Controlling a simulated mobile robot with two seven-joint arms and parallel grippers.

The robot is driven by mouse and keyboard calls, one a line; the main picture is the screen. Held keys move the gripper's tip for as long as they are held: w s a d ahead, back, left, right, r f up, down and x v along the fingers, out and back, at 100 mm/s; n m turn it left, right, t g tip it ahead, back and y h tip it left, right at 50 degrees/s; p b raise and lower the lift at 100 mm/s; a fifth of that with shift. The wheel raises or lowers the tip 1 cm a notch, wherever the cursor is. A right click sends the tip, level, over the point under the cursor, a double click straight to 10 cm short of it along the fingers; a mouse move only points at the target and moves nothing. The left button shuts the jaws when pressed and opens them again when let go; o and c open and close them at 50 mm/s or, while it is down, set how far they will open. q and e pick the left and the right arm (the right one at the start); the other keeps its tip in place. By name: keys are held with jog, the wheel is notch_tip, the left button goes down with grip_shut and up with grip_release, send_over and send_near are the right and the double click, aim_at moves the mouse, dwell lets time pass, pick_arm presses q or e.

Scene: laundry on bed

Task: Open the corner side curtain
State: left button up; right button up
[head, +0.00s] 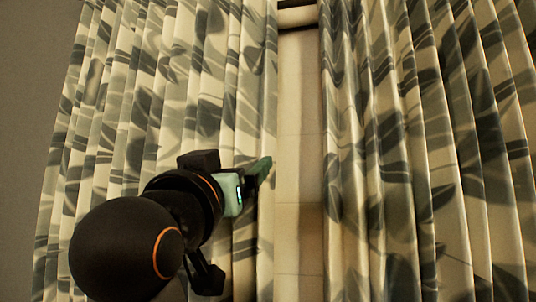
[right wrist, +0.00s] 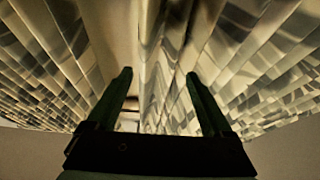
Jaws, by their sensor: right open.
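Two patterned grey-green and cream curtain panels hang in front of me in the head view, the left panel (head: 140,90) and the right panel (head: 400,130). A narrow vertical gap (head: 299,130) between them shows a pale surface. My right gripper (head: 263,170) is at the left panel's inner edge, beside the gap. In the right wrist view its two green fingers (right wrist: 158,77) are spread apart. Curtain folds (right wrist: 165,60) show between and beyond them; I cannot tell whether they touch the fingers. My left gripper is out of view.
A plain grey wall (head: 30,110) is left of the curtains in the head view. A light horizontal bar (head: 297,16) shows at the top of the gap. The curtains fill most of the view.

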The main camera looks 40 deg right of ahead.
aim_at(257, 149)
jog(key=p+x, duration=0.1)
jog(key=x, duration=0.2)
jog(key=p+x, duration=0.2)
jog(key=x, duration=0.2)
jog(key=p+x, duration=0.1)
jog(key=x, duration=0.3)
jog(key=shift+s+d+r, duration=0.1)
jog(key=shift+s+r, duration=0.25)
jog(key=shift+r, duration=0.05)
jog(key=shift+w+d+r+p, duration=0.15)
jog(key=shift+w+d+p, duration=0.2)
jog(key=shift+w+d, duration=0.15)
jog(key=shift+c, duration=0.2)
grip_shut()
